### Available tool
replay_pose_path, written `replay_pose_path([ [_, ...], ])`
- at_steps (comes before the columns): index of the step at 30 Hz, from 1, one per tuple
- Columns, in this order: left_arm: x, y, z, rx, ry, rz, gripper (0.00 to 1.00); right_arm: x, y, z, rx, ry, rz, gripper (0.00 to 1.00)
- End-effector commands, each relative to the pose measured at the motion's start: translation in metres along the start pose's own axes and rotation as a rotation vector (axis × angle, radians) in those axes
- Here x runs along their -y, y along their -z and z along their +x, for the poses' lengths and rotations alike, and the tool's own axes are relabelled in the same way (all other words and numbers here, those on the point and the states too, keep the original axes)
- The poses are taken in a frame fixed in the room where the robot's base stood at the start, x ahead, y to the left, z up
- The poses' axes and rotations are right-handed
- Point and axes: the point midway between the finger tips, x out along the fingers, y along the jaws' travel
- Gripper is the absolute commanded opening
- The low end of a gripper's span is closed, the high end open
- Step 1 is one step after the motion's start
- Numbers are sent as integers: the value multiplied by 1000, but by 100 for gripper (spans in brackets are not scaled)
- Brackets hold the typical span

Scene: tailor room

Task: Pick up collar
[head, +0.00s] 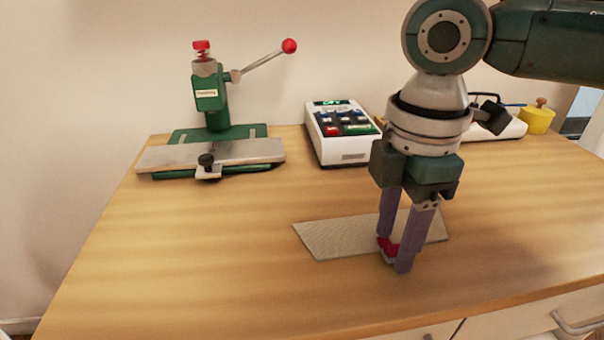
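A flat, light grey woven piece (335,238), which looks like the collar, lies on the wooden table near the front. My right gripper (394,254) points down over its right part, and its fingers hide some of it. The two purple-grey fingers stand apart. The rear finger is over the cloth, and the front fingertip is at or just past its near edge. A small red and whitish part shows between the fingertips; I cannot tell whether it is a finger pad or a separate thing. The cloth looks flat and unlifted. My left gripper is out of view.
A green press (212,100) with a red-knobbed lever and a metal plate stands at the back left. A white control box (340,150) with coloured switches is behind the cloth. A yellow pot (537,120) and a white device (505,128) are at the back right. The table's front left is clear.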

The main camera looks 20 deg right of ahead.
Motion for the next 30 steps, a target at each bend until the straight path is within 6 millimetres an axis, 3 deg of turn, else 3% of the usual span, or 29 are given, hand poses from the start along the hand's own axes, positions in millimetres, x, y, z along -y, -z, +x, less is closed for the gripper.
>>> replay_pose_path([
  [1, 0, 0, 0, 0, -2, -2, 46, 0, 0, 0, 0, 0, 0, 47],
  [14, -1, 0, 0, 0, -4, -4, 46, 0, 0, 0, 0, 0, 1, 0],
  [30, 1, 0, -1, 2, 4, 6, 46, 0, 0, -3, 0, -1, 1, 0],
])
